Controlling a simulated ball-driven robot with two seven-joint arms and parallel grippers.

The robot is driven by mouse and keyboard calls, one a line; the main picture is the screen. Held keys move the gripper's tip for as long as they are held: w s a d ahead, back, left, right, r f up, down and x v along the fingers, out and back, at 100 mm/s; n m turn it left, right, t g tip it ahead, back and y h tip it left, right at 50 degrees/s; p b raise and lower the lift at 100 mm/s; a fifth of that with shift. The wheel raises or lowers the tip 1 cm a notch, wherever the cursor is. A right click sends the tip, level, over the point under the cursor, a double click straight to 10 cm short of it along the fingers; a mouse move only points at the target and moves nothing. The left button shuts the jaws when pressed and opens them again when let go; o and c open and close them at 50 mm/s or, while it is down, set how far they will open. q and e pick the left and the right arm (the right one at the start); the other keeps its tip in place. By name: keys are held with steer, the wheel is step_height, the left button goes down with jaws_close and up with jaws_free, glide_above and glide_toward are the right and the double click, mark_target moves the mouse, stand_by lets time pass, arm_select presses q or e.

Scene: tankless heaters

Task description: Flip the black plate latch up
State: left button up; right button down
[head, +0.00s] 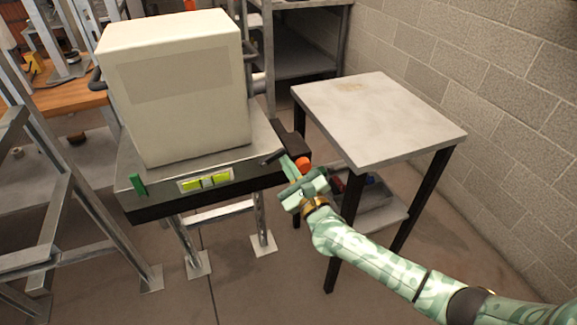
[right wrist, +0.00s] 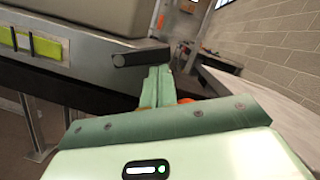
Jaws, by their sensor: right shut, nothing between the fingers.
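A short black bar, which looks like the black plate latch (head: 272,157), sticks out at the front right corner of the grey machine base (head: 215,160). It also shows in the right wrist view (right wrist: 140,57), lying nearly level. My right gripper (head: 290,168) is shut and empty, with its green fingers pointing at the base's right corner. In the right wrist view its fingertips (right wrist: 158,70) are just below and right of the bar's outer end. I cannot tell whether they touch it. My left gripper is not in view.
A large cream box (head: 180,90) stands on the base. Its front has yellow-green switches (head: 205,182) and a green tab (head: 138,185). An orange-red knob (head: 303,163) is close beside my right gripper. A grey-topped table (head: 380,115) stands to the right, before a block wall.

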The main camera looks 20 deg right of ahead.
mark_target(283, 155)
steer(key=shift+r+n+y+p, duration=0.3)
steer(key=shift+r+n+p, duration=0.5)
steer(key=shift+n, duration=0.3)
steer(key=r+n+p, duration=0.1)
steer(key=n+p, duration=0.1)
steer(key=r+n+g+p, duration=0.1)
steer(key=n+p, duration=0.1)
steer(key=a+r+n+y+p, duration=0.1)
steer(key=n+p, duration=0.1)
steer(key=n, duration=0.1)
steer(key=shift+g, duration=0.4)
steer(key=shift+a+r+n+g+p, duration=0.1)
steer(key=shift+a+n+g+p, duration=0.2)
steer(key=shift+n+p, duration=0.55)
steer(key=shift+s+f+b, duration=0.1)
steer(key=shift+f+b, duration=0.2)
steer(key=shift+b, duration=0.1)
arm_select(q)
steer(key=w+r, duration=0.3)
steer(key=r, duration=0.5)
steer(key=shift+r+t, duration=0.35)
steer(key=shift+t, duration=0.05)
arm_select(e)
steer(key=shift+d, duration=0.1)
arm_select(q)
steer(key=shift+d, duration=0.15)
arm_select(e)
steer(key=shift+f, duration=0.1)
